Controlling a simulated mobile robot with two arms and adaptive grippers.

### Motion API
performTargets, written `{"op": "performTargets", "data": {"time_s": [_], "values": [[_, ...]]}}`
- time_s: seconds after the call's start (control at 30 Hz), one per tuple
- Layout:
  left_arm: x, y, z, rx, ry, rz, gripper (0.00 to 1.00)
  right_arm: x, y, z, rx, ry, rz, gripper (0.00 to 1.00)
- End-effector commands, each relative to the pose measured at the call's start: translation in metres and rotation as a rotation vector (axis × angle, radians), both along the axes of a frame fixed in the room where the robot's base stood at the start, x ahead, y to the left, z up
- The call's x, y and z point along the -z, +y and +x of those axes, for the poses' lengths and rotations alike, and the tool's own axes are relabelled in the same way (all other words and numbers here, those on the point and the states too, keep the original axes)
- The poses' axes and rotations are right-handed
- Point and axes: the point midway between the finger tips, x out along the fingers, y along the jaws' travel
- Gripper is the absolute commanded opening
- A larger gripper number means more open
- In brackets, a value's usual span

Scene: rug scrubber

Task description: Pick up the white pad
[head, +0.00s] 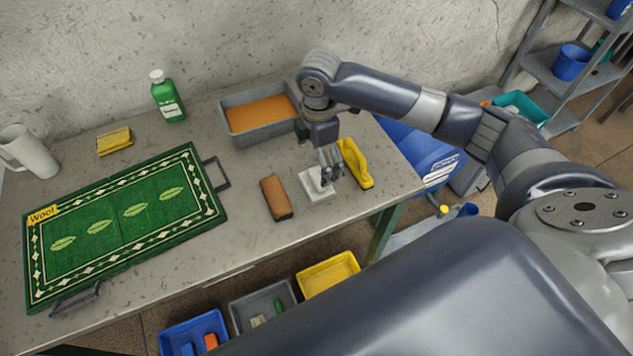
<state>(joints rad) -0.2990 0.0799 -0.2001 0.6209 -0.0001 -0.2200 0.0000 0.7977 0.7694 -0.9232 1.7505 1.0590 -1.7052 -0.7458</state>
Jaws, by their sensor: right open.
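The white pad (315,192) lies on the grey table between a brown block and a yellow scrubber. It is a pale square with a raised grip on top. My right gripper (328,181) points down from above, with its fingertips at the pad's raised grip. The right gripper is open; its fingers hide part of the pad's right side, and I cannot tell whether they touch it. My left gripper is not in view.
The brown block (276,198) lies left of the pad, the yellow scrubber (355,164) close to its right. A grey tray of orange material (228,126) stands behind. A green rug (110,232) fills the left; a green bottle (168,98) stands at the back.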

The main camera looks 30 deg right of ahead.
Motion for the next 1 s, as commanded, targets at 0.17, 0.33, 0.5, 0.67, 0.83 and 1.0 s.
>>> {"op": "performTargets", "data": {"time_s": [0.17, 0.33, 0.5, 0.67, 0.83, 1.0], "values": [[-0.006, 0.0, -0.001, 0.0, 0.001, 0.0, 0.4, 0.028, 0.0, -0.001, 0.0, 0.004, 0.0, 1.0], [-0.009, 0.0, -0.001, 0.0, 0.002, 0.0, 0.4, 0.042, 0.001, 0.0, 0.0, 0.002, 0.0, 1.0], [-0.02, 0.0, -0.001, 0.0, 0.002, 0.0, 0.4, 0.06, 0.002, 0.003, 0.0, 0.004, -0.001, 1.0], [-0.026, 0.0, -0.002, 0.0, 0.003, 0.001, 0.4, 0.083, 0.002, 0.005, 0.0, 0.002, -0.001, 1.0], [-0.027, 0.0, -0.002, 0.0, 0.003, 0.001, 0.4, 0.093, 0.002, 0.005, -0.001, -0.001, 0.0, 1.0], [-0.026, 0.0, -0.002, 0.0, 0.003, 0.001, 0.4, 0.094, 0.002, 0.005, -0.001, -0.001, 0.0, 1.0]]}}
